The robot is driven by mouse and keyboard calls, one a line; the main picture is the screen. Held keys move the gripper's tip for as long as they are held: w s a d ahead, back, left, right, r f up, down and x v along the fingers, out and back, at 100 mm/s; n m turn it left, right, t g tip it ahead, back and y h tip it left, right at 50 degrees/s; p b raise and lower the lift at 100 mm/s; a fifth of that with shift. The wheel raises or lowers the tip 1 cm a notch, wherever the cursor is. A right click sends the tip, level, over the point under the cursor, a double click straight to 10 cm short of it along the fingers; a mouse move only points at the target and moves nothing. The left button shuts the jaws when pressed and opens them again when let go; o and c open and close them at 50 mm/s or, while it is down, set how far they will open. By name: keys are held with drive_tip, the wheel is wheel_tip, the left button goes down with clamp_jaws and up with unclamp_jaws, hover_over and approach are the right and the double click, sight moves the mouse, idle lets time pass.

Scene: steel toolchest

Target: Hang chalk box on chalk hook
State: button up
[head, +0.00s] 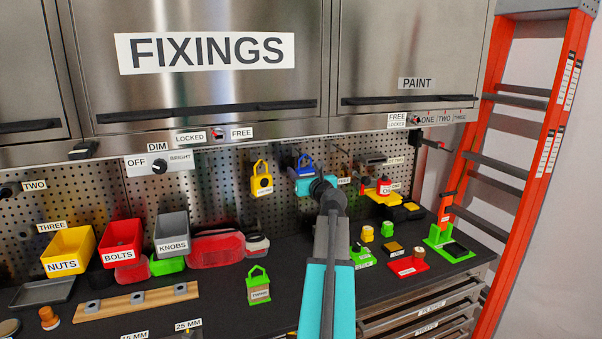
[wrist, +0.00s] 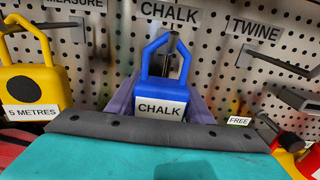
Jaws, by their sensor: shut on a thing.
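The blue chalk box (head: 304,171), with its peaked loop handle, is upright in front of the pegboard. In the wrist view its white CHALK label (wrist: 161,108) faces me. My gripper (head: 309,180) is shut on the box, with a finger along each side; it also shows in the wrist view (wrist: 158,101). The dark chalk hook (wrist: 173,46) shows through the handle opening, below the CHALK sign (wrist: 170,13) on the board. I cannot tell whether the handle is around the hook or in front of it. The box's lower part is hidden by my gripper.
A yellow tape box (head: 262,182) hangs just left, marked 5 METRES. The twine hook (wrist: 277,62) juts out at right, with a red and yellow thing (wrist: 294,148) below. Bins (head: 120,242) and a green twine box (head: 258,287) stand on the dark worktop.

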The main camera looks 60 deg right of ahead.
idle(0.3)
drive_tip(key=o, duration=1.2)
drive_tip(key=shift+s+a, duration=0.1)
drive_tip(key=shift+s, duration=0.05)
drive_tip(key=b+v, duration=0.2)
drive_tip(key=v, duration=1.1)
drive_tip(key=shift+s+a+b, duration=0.2)
drive_tip(key=shift+b, duration=0.1)
